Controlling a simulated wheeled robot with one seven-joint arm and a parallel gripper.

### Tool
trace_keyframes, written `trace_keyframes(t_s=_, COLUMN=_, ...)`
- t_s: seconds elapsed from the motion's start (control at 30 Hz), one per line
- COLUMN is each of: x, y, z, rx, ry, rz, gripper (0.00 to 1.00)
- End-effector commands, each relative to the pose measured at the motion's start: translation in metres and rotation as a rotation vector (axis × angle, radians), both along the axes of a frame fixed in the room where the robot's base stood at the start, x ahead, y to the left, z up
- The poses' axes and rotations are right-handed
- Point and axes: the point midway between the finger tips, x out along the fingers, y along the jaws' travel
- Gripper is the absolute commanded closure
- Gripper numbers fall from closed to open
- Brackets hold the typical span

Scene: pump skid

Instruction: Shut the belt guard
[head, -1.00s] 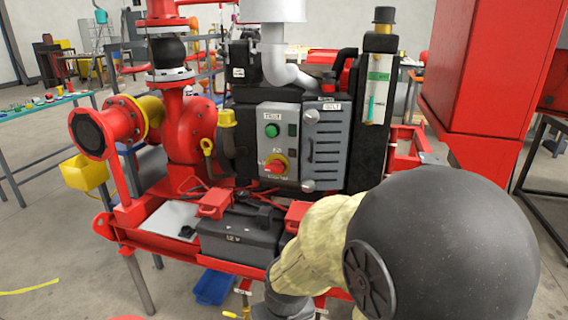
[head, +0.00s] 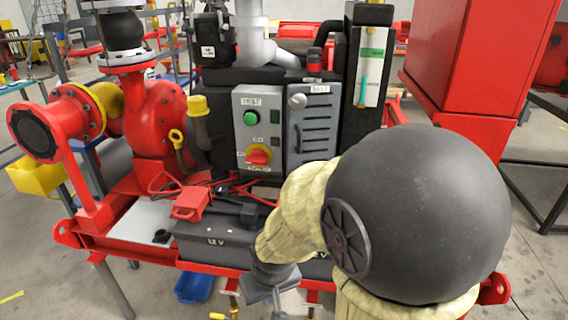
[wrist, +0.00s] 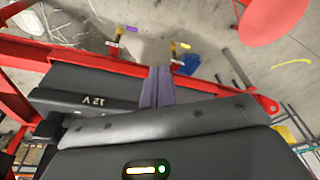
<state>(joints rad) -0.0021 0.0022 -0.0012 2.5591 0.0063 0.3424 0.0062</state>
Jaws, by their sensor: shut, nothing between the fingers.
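The belt guard (head: 318,128) is a grey slotted panel under a label reading BELT, right of the control box in the head view. A round pale knob (head: 297,101) shows at its upper left. My gripper (head: 277,303) points down in front of the skid, below and apart from the guard, partly cut off by the frame's lower edge. In the wrist view my gripper (wrist: 157,88) is shut and empty near the black 12 V battery; the guard is not visible there.
The control box (head: 258,130) with a green button and red-yellow switch stands left of the guard. The battery (head: 215,242) and red clamp (head: 190,203) sit in front. A black column with a gauge (head: 372,65) stands right. A red cabinet (head: 480,75) is farther right.

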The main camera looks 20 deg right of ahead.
Motion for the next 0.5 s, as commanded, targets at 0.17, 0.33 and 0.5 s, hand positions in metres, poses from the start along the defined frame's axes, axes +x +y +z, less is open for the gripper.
trace_keyframes(t_s=0.17, x=0.031, y=0.011, z=0.007, rx=0.071, ry=-0.087, rz=-0.152, gripper=1.0)
trace_keyframes(t_s=0.33, x=0.097, y=0.02, z=0.021, rx=0.215, ry=-0.281, rz=-0.514, gripper=1.0)
trace_keyframes(t_s=0.5, x=0.159, y=0.008, z=0.039, rx=0.355, ry=-0.53, rz=-0.941, gripper=1.0)
